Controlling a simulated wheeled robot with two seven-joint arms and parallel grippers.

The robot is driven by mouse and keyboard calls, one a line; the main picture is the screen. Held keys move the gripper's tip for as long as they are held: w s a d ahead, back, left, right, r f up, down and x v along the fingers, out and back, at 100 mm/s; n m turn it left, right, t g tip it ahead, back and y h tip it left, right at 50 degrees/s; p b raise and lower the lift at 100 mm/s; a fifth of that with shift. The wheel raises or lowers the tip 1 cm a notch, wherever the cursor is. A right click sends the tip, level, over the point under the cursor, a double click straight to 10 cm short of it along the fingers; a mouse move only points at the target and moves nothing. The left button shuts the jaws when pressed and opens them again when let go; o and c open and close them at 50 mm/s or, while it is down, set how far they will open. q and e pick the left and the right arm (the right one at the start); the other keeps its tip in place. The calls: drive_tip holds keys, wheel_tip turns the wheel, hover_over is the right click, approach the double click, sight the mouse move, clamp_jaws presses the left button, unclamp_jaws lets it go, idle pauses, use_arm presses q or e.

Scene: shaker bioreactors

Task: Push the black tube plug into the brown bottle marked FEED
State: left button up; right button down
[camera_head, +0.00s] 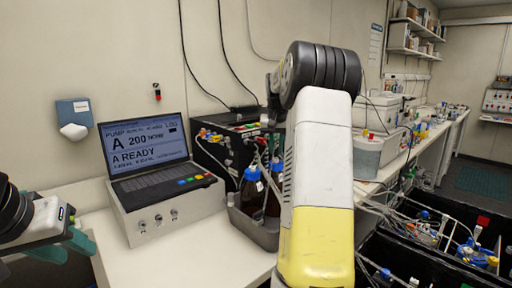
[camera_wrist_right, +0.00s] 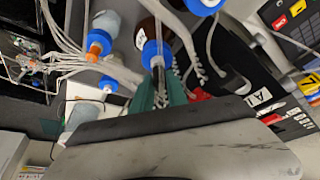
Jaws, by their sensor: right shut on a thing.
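In the right wrist view, a brown bottle (camera_wrist_right: 147,24) with a white label and blue cap (camera_wrist_right: 151,51) is just beyond my right gripper (camera_wrist_right: 163,82). The FEED marking is not readable. The green fingers are shut on a small tube plug, mostly hidden between them, close to that cap. My left gripper (camera_head: 76,242) is at the far left, partly cut off, away from the bottles.
A pump box with a laptop-like screen (camera_head: 145,145) stands left of the tray. A black unit (camera_head: 225,145) with tubes is behind it. Several loose tubes (camera_wrist_right: 85,55) and a white bottle (camera_wrist_right: 105,22) crowd the right wrist view. The front bench (camera_head: 190,255) is clear.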

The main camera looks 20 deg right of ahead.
drive_tip(key=shift+f, duration=0.5)
idle(0.6)
drive_tip(key=c, duration=1.2)
unclamp_jaws()
drive_tip(key=shift+c, duration=0.2)
drive_tip(key=shift+r, duration=0.15)
drive_tip(key=v, duration=0.7)
drive_tip(key=shift+r, duration=0.25)
drive_tip(key=shift+s+a, duration=0.1)
